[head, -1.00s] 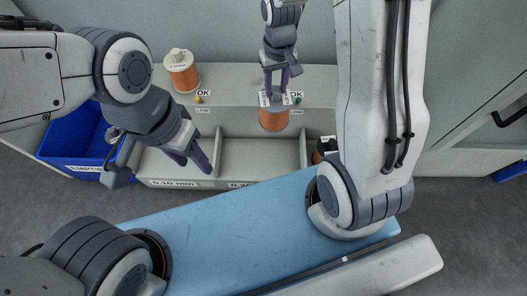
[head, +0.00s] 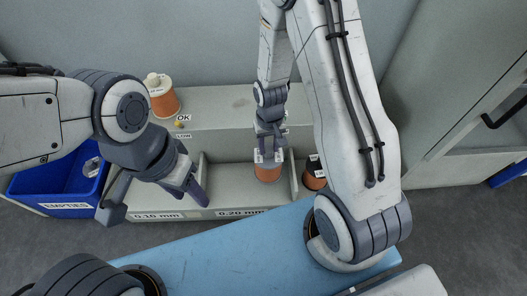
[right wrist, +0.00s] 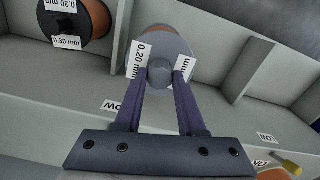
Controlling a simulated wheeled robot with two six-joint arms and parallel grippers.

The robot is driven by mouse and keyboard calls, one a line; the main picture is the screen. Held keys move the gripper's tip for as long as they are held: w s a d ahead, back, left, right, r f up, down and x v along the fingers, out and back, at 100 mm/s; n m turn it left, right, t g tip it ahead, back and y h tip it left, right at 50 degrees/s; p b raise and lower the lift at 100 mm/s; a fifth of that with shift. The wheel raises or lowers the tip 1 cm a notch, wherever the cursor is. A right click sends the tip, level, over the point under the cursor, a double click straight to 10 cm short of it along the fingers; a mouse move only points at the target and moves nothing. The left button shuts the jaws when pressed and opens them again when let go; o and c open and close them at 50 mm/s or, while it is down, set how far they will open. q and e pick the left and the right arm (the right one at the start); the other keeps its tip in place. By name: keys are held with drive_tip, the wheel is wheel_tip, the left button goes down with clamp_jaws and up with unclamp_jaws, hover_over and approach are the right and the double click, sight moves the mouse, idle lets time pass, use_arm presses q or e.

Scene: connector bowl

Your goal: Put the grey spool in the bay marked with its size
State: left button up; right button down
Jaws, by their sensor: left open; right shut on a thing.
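The grey spool, wound with orange wire, shows in the head view (head: 267,173) and in the right wrist view (right wrist: 178,56). Its label reads 0.20 mm in the right wrist view. My right gripper (head: 268,152) is shut on its top hub; the fingers also show in the right wrist view (right wrist: 160,88). The spool is upright, inside or just over the middle bay, whose front label (head: 240,212) reads 0.20 mm. I cannot tell whether it touches the bay floor. My left gripper (head: 190,188) is open and empty, in front of the left bay, labelled 0.10 mm (head: 157,216).
A black spool (head: 314,174) marked 0.30 mm (right wrist: 75,22) stands in the right bay. A white-topped orange spool (head: 163,97) stands on the upper ledge. A yellow lever (head: 181,125) sits by OK and LOW labels. A blue EMPTIES bin (head: 65,184) is at left.

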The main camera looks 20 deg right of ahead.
sight(268, 159)
drive_tip(key=shift+w+f+b, duration=0.1)
drive_tip(key=shift+f+b, duration=1.55)
drive_tip(key=shift+f, duration=1.7)
drive_tip(key=shift+f, duration=0.2)
drive_tip(key=c, duration=0.5)
unclamp_jaws()
